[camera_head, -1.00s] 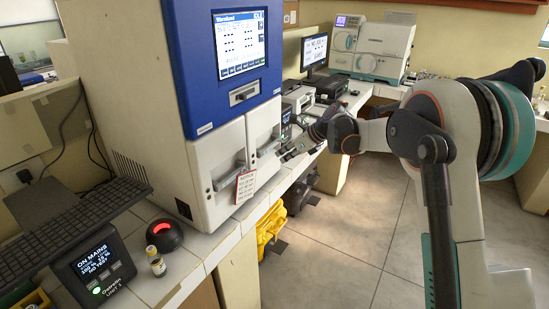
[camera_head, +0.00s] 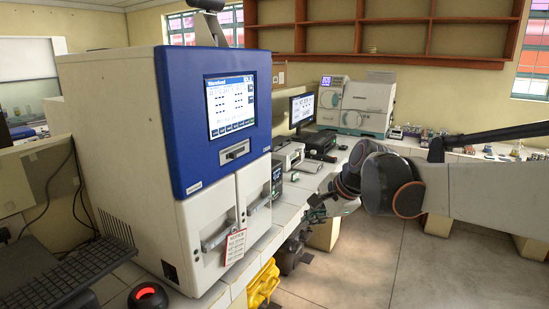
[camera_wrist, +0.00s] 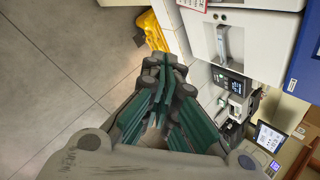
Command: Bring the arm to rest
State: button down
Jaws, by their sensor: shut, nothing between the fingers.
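My arm reaches in from the right in the head view. My gripper (camera_head: 316,212) hangs at its end beside the bench, right of the incubator. In the wrist view my gripper (camera_wrist: 168,68) shows its green-padded fingers with the tips together and nothing between them. The incubator (camera_head: 180,110) is a large white cabinet with a blue front panel, a lit screen and two shut lower doors. Part of its door front (camera_wrist: 250,40) shows in the wrist view. The gripper is apart from it.
A red-and-white notice (camera_head: 236,245) hangs at the doors. A yellow object (camera_head: 262,284) lies below the bench edge and shows in the wrist view (camera_wrist: 152,30). Instruments and a monitor (camera_head: 302,108) line the bench behind.

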jog(key=s+d+f+n+h, duration=0.1)
jog(key=s+d+f+n, duration=0.1)
jog(key=s, duration=0.7)
jog(key=s+d+f+n+t+h+b, duration=0.1)
jog(key=s+d+f+n, duration=0.1)
jog(key=s+d+n, duration=0.2)
jog(key=s+d+f+n+h, duration=0.2)
jog(key=s+n, duration=0.5)
jog(key=s, duration=0.7)
jog(key=shift+d+f+n+t, duration=0.35)
jog(key=shift+d+f, duration=0.25)
jog(key=shift+d, duration=0.4)
